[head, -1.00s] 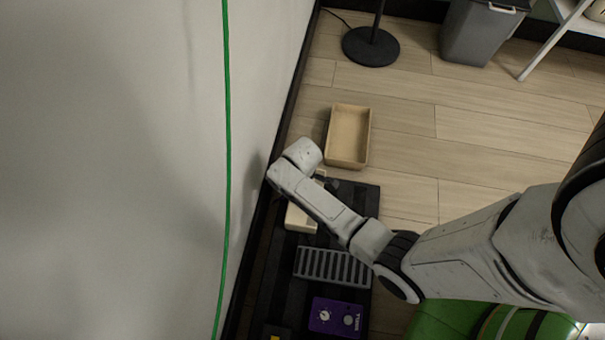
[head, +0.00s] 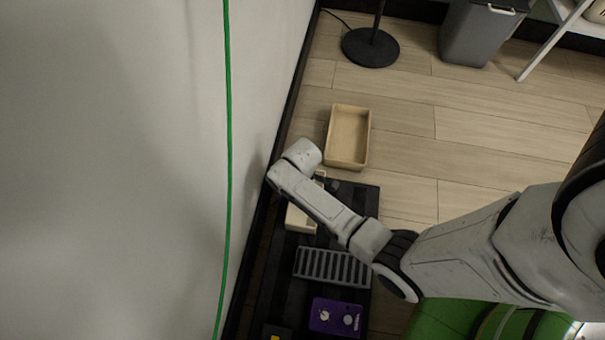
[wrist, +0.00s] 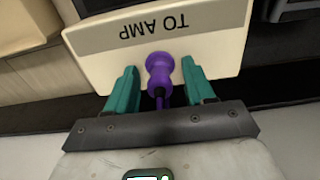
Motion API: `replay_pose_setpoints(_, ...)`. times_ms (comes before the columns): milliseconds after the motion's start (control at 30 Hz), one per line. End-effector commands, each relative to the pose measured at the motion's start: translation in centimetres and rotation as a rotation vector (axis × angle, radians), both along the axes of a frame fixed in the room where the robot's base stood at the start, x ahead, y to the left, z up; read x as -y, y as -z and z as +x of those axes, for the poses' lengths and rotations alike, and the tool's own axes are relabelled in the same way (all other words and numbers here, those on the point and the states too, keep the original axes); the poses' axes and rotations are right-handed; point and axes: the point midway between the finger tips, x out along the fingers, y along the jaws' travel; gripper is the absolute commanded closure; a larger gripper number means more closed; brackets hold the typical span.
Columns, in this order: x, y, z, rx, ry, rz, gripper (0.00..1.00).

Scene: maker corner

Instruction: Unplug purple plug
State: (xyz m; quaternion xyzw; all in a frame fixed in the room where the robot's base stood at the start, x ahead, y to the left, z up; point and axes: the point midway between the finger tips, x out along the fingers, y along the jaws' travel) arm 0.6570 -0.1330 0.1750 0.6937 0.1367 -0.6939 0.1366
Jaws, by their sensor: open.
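The purple plug (wrist: 160,72) stands in the middle of the wrist view, at the edge of a cream box (wrist: 95,62) labelled "TO AMP". A purple cable runs from the plug down toward my gripper's base. My gripper (wrist: 160,85) is open, with one teal finger on each side of the plug and a gap on both sides. In the head view, the cream box (head: 300,218) is partly covered by my arm, and the plug and fingers are hidden there.
A purple pedal (head: 335,317) and a grey slatted block (head: 332,267) stand on the dark mat (head: 365,200). An empty wooden tray (head: 348,137) lies on the floor beyond. The wall (head: 270,80) with a green cable (head: 228,130) is close on the left.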

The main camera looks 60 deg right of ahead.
Motion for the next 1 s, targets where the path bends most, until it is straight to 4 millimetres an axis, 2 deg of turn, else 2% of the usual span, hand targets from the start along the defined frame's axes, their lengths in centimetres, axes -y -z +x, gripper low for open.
replay_pose_setpoints(67, 0.00, 0.01, 0.00, 0.000, 0.000, 0.000, 0.49)
replay_pose_setpoints(600, 0.00, 0.01, -0.01, 0.000, 0.000, 0.000, 1.00)
replay_pose_setpoints(1000, 0.01, -0.18, -0.01, 0.000, 0.000, 0.000, 1.00)
